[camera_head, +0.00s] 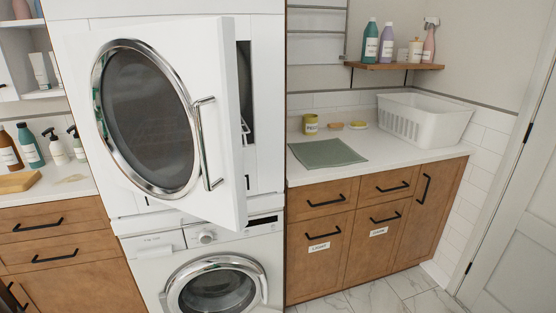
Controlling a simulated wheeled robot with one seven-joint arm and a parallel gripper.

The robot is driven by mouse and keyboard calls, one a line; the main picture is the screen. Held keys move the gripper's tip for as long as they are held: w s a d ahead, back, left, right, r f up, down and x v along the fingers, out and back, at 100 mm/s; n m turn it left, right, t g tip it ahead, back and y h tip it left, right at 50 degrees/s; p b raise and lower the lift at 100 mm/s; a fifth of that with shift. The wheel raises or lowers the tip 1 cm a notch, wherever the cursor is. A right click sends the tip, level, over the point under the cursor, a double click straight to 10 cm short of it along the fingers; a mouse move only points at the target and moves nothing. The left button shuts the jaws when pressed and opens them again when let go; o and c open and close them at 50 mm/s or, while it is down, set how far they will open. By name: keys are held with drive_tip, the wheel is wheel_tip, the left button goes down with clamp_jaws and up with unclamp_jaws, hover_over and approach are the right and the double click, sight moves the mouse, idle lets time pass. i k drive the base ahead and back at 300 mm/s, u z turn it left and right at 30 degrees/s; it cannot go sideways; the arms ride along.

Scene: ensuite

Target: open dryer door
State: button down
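The dryer (190,7) is the white upper machine, stacked on a washer. Its door (220,65) is white with a round dark window in a chrome ring (148,118) and a vertical chrome handle (205,145) near its right edge. The door stands partly open, its right edge swung out from the body. A dark strip of the drum opening (245,75) shows behind that edge; the rest of the inside is hidden by the door. My gripper is not in view.
The washer (160,255) below has a round door (212,290). Wooden cabinets (330,275) with a white counter flank it on the right, bearing a white basket (425,120) and a green cloth (327,153). Another cabinet (60,270) stands left. Tiled floor (410,285) shows at lower right.

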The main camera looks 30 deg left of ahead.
sight(160, 101)
drive_tip(key=i, duration=1)
drive_tip(key=u, duration=1.25)
